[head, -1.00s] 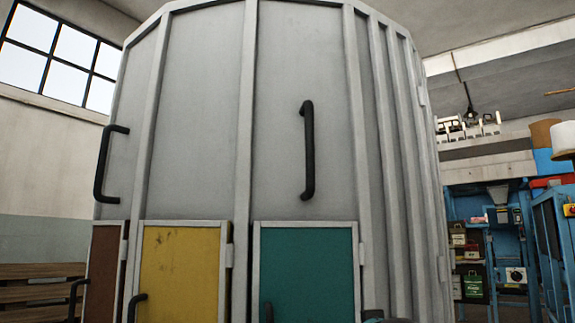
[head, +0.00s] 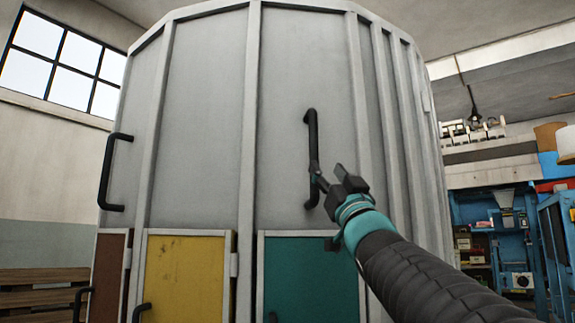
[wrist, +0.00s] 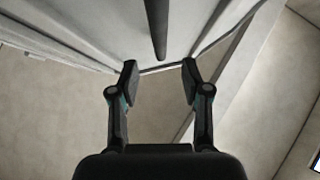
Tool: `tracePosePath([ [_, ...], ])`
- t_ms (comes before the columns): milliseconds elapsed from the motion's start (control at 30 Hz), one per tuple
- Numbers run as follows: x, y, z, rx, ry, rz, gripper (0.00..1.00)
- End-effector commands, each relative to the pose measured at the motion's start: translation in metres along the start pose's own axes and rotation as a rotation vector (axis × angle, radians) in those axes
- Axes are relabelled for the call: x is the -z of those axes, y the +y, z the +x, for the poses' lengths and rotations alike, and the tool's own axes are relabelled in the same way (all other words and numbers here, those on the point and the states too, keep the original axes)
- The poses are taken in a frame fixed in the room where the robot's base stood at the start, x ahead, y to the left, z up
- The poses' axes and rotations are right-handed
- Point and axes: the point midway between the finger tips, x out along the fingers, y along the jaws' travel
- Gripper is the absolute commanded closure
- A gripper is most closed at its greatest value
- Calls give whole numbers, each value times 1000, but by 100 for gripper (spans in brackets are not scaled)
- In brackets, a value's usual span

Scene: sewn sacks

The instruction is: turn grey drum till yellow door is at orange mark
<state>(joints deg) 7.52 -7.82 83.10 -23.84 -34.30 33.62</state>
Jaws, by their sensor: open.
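The grey drum (head: 205,110) fills the middle of the head view, with upright ribs and black bar handles. The yellow door (head: 184,278) is low on it, between a brown door (head: 108,270) and a teal door (head: 305,278). My gripper (head: 329,178) is open beside the black handle (head: 313,140) above the teal door. In the wrist view, the handle (wrist: 157,28) lies just beyond the gap between my open fingertips (wrist: 160,74); I cannot tell whether they touch it. I see no orange mark.
Another black handle (head: 112,172) is on the drum's left panel. Blue machinery (head: 555,245) stands at the right, and stacked wooden pallets (head: 40,290) are at the lower left. A window (head: 65,60) is in the left wall.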

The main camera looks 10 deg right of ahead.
Motion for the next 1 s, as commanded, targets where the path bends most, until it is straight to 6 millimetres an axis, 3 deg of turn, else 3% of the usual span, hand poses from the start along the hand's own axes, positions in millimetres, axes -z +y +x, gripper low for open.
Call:
tracePosePath([
  [200, 0, 0, 45, -1, -2, 1, 52],
  [500, 0, 0, 87, -2, -2, 1, 52],
  [967, -1, 0, 96, -2, -1, 0, 52],
  [1000, -1, 0, 96, -2, -2, 0, 60],
])
